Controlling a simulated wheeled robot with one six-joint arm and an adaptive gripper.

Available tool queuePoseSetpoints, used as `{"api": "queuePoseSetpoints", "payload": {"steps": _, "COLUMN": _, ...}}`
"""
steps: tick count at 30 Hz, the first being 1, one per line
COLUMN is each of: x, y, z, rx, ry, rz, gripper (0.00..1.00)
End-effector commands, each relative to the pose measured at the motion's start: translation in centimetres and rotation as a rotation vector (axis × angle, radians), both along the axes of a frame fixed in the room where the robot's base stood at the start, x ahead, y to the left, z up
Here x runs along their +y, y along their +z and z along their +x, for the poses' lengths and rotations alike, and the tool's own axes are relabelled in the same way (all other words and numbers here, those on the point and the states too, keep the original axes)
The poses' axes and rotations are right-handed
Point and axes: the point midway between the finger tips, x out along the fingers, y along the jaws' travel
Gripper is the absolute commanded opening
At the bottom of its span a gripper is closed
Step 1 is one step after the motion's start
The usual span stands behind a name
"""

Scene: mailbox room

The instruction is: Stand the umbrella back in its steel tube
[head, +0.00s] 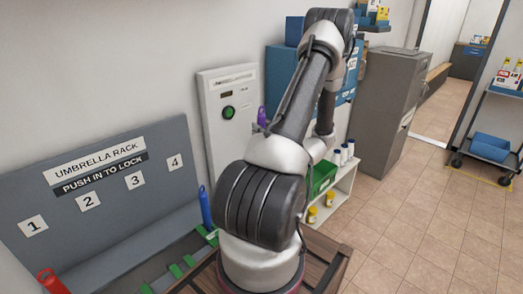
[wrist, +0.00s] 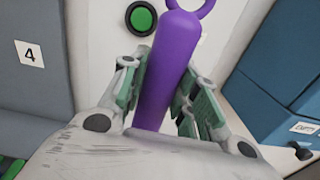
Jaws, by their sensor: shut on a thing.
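The purple umbrella (wrist: 168,60) stands between the two fingers of my gripper (wrist: 168,85) in the wrist view. The gripper is shut on it, and a ring shows at its top end. In the head view only a small purple part of the umbrella (head: 262,115) shows beside my arm, in front of the white panel. My arm hides the gripper there. The grey umbrella rack (head: 110,215) at the left has labels 1 to 4. A blue umbrella (head: 206,208) is near the right end, and a red one (head: 52,282) is at the left. I cannot make out the steel tubes.
The white wall panel (head: 228,83) with a green button is behind the umbrella. A white shelf (head: 343,183) with a green bin and bottles stands to the right, then a grey cabinet (head: 385,110). The tiled floor (head: 425,220) at the right is clear.

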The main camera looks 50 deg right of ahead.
Motion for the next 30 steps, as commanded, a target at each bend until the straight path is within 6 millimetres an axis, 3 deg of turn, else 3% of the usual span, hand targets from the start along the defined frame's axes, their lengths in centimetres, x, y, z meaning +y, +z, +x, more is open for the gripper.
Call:
{"api": "queuePoseSetpoints", "payload": {"steps": 1, "x": 0.0, "y": 1.6, "z": 0.0, "rx": -0.002, "ry": 0.0, "rz": -0.007, "gripper": 0.0}}
{"api": "queuePoseSetpoints", "payload": {"steps": 6, "x": 0.0, "y": 5.0, "z": 0.0, "rx": -0.001, "ry": 0.0, "rz": -0.005, "gripper": 0.0}}
{"api": "queuePoseSetpoints", "payload": {"steps": 30, "x": 0.0, "y": 15.7, "z": -0.1, "rx": -0.001, "ry": 0.001, "rz": -0.004, "gripper": 0.0}}
